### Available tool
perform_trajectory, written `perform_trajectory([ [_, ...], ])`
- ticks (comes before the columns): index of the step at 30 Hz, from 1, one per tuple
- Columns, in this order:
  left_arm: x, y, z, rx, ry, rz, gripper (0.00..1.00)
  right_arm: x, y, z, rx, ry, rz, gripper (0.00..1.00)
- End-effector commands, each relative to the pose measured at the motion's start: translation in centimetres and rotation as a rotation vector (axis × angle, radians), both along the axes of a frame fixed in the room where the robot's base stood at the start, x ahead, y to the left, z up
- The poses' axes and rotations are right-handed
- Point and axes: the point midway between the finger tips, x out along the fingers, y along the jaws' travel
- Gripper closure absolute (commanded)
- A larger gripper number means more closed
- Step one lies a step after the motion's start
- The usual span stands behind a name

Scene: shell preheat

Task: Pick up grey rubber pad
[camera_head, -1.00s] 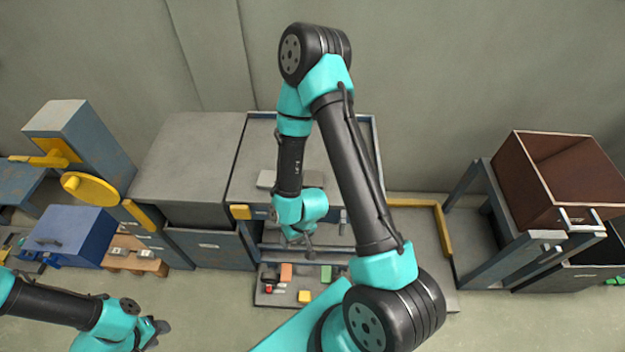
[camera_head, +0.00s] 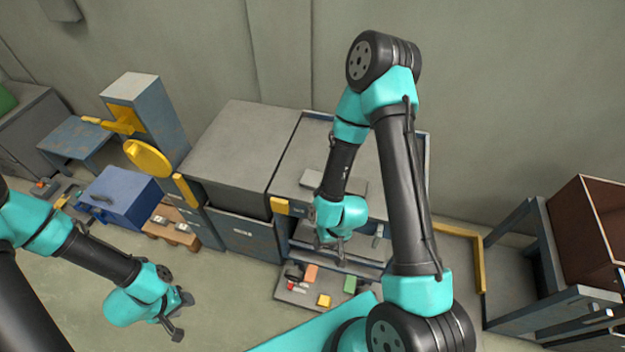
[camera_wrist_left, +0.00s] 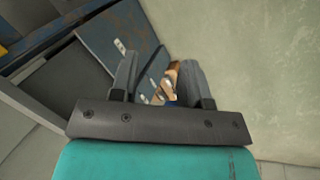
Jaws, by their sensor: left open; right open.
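No thing is clearly recognisable as the grey rubber pad. A flat light-grey piece (camera_head: 351,184) lies on the grey bench top behind my right arm, which hides part of it; I cannot tell whether it is rubber. My left gripper (camera_head: 181,317) is open and empty above the floor at lower left, well apart from that piece. Its open fingers also show in the left wrist view (camera_wrist_left: 160,78), with a wooden stand (camera_wrist_left: 171,80) visible between them. My right gripper (camera_head: 335,247) is open in front of the bench, above a low tray (camera_head: 290,298).
A blue box (camera_head: 122,194) and a grey cabinet (camera_head: 235,150) stand left of the bench. A brown bin (camera_head: 590,220) is at right. Floor between my arms is clear.

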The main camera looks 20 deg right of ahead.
Motion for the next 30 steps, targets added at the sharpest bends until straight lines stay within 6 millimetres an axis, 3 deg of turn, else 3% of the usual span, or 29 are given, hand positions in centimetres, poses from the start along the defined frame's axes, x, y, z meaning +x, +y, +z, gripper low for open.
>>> perform_trajectory([
  [8, 0.00, 0.00, 0.00, 0.000, 0.000, 0.000, 0.57, 0.00, 0.00, 0.00, 0.000, 0.000, 0.000, 0.57],
  [26, 0.00, 0.00, 0.00, 0.000, 0.000, 0.000, 0.00, 0.00, 0.00, 0.00, 0.000, 0.000, 0.000, 0.57],
  [30, 0.00, 0.00, 0.00, 0.000, 0.000, 0.000, 0.00, 0.00, 0.00, 0.00, 0.000, 0.000, 0.000, 0.57],
])
